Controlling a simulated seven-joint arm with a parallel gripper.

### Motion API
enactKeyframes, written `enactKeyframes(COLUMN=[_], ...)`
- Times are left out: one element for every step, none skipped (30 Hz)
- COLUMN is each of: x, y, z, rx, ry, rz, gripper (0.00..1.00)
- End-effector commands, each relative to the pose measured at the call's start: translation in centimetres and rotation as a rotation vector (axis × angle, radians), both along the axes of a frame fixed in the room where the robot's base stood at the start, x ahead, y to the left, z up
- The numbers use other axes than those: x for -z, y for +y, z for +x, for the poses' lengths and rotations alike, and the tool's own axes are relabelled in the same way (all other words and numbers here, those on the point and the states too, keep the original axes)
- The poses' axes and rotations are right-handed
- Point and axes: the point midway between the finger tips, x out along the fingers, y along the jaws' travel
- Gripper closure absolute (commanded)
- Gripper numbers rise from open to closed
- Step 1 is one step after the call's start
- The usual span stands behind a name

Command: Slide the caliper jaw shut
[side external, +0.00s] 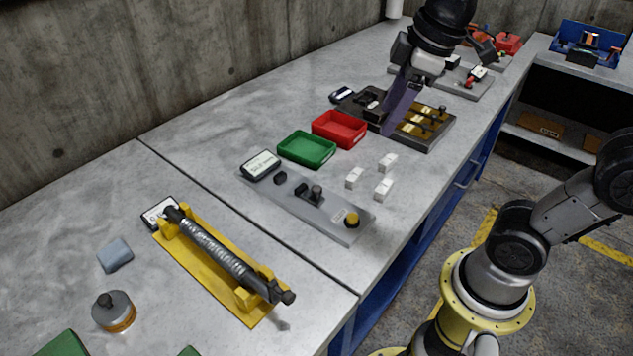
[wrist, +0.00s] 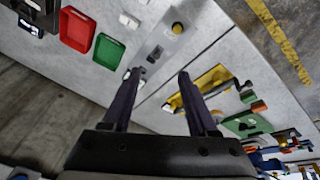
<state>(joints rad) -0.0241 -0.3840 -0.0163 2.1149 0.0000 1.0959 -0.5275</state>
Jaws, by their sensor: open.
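A grey plate (side external: 332,222) on the bench carries small black blocks (side external: 301,189), a black knob (side external: 316,193) and a yellow round knob (side external: 352,219); it looks like the caliper station, though I cannot be sure which block is the jaw. A display (side external: 262,164) stands at its far left end. The plate (wrist: 158,42) also shows in the wrist view, beyond my fingertips. My gripper (side external: 393,128) is open, with its fingers apart and nothing visible between them (wrist: 157,76). In the side view it appears over the dark fixture, behind and right of the plate.
A green tray (side external: 307,148) and a red tray (side external: 340,128) sit behind the plate. Several white blocks (side external: 383,188) stand to its right. A dark fixture with yellow slots (side external: 425,128) lies farther back. A yellow cradle with a ribbed shaft (side external: 218,262) is at the front left.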

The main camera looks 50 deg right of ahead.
Motion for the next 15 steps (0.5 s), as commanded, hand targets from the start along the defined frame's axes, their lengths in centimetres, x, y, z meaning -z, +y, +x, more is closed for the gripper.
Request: enactKeyframes(x=[0.1,0.1,0.3,0.5,0.8,1.3,1.7,2.1,2.8,3.3,3.8,4.5,5.0,5.5,6.2], y=[0.2,0.3,0.5,0.6,0.8,1.0,1.1,1.3,1.4,1.6,1.7,1.9,2.0,2.1,2.2], z=[1.8,2.8,4.1,5.0,5.9,7.2,8.0,8.9,9.9,10.6,11.2,11.9,12.3,12.6,12.9], rx=[-0.043,-0.067,-0.100,-0.121,-0.142,-0.167,-0.183,-0.195,-0.209,-0.215,-0.220,-0.222,-0.225,-0.226,-0.228], ry=[0.038,0.056,0.081,0.101,0.120,0.145,0.165,0.182,0.205,0.221,0.235,0.254,0.266,0.277,0.292], rz=[-0.012,-0.020,-0.028,-0.034,-0.038,-0.043,-0.045,-0.047,-0.049,-0.050,-0.049,-0.049,-0.049,-0.048,-0.047], gripper=[0.41,0.41,0.41,0.41,0.41,0.41,0.41,0.41,0.41,0.41,0.41,0.41,0.41,0.41,0.41])
